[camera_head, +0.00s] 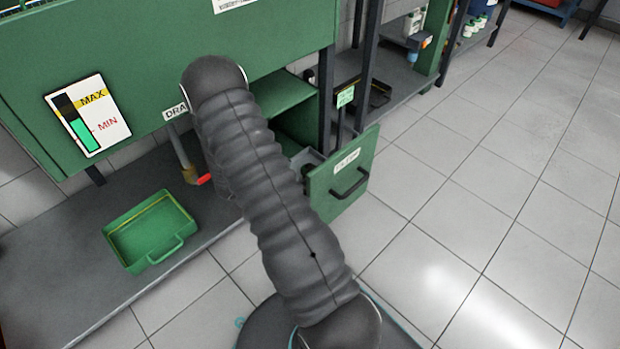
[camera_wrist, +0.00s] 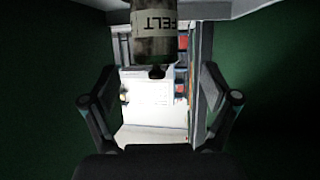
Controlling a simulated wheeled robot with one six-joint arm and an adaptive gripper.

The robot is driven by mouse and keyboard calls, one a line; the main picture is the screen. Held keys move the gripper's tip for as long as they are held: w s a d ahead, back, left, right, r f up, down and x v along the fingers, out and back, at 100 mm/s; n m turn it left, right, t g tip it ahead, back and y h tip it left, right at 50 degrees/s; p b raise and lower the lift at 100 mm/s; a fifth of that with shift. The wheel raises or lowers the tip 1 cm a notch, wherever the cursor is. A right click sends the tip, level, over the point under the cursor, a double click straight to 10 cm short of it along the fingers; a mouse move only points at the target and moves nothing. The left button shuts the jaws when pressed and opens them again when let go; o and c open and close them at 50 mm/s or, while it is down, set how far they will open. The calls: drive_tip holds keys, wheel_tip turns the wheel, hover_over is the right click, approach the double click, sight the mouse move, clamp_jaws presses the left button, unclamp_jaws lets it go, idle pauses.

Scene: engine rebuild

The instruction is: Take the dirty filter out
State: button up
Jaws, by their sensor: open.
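A dark, grimy cylinder with a pale band (camera_wrist: 155,40) hangs at the top centre of the wrist view. The band's upside-down letters look like "FELT". It appears to be the dirty filter, and its upper part is cut off by the frame. My gripper (camera_wrist: 160,100) is open, with one finger on each side below the cylinder's lower end and nothing between them. Dark green walls stand on both sides. In the head view, my arm hides the gripper and filter. A green door with a dark handle (camera_head: 348,183) stands open beside the cabinet.
A green tray (camera_head: 150,232) sits on the grey lower shelf (camera_head: 62,285) at left. A tap with a red handle (camera_head: 203,179) hangs under the green housing (camera_head: 150,60). Shelves with bottles stand behind. The tiled floor (camera_head: 480,200) at right is clear.

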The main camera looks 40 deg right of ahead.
sight(305, 171)
drive_tip(key=shift+s+b+x, duration=0.15)
drive_tip(key=shift+b+x, duration=0.1)
drive_tip(key=shift+x, duration=1.15)
drive_tip(key=shift+s+b+x, duration=0.1)
drive_tip(key=shift+b+x, duration=0.15)
drive_tip(key=shift+x, duration=1.1)
drive_tip(key=shift+r, duration=0.15)
drive_tip(key=c, duration=1.4)
